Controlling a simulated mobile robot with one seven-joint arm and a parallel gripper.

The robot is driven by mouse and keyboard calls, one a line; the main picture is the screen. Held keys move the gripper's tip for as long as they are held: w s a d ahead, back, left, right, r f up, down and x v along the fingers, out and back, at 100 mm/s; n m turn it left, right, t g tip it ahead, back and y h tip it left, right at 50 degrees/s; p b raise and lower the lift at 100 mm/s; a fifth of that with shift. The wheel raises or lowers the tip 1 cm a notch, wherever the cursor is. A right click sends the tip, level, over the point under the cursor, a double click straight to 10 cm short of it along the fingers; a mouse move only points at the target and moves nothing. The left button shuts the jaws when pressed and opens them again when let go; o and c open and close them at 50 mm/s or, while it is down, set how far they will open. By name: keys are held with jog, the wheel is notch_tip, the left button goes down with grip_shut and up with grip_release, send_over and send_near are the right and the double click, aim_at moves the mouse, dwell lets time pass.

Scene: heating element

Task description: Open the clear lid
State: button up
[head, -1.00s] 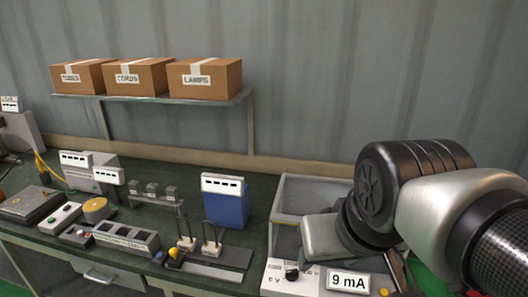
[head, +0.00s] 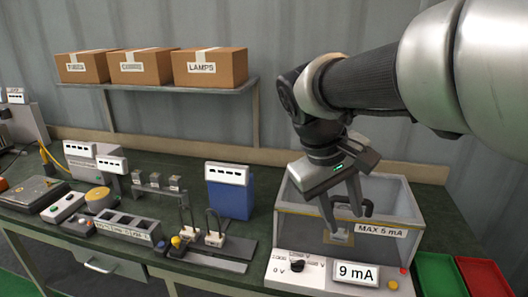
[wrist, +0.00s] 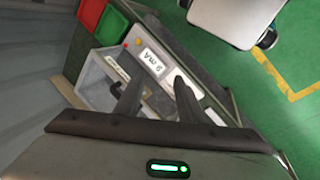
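A grey box (head: 290,212) stands at the right end of the bench, behind a control panel reading 9 mA. Its clear lid (head: 305,222) looks down, with a label reading MAX 5 mA; its see-through edges are hard to make out. A dark handle (head: 367,207) shows at the lid, beside my fingers, and also in the wrist view (wrist: 116,87). My gripper (head: 346,222) is open and empty, pointing down over the box. In the wrist view my gripper (wrist: 157,75) has its two fingers apart. I cannot tell whether a finger touches the handle or lid.
The control panel (head: 325,271) with knob and buttons sits in front of the box. Green (head: 437,273) and red (head: 482,276) trays lie to its right. A blue meter (head: 229,192) and a two-post stand are to its left. A shelf (head: 170,84) with cardboard boxes hangs behind.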

jog(key=w+f+n+g+h+b, duration=0.2)
jog(key=w+f+h+b, duration=0.25)
jog(key=w, duration=0.55)
jog(key=n+h+b, duration=0.1)
jog(key=h+b, duration=0.2)
jog(key=h, duration=0.4)
send_near(339, 199)
jog(key=shift+t, duration=0.4)
jog(key=x, duration=0.6)
jog(key=b+x, duration=0.1)
jog(key=x, duration=0.5)
jog(key=shift+s+d, duration=0.2)
jog(key=shift+d, duration=0.05)
grip_shut()
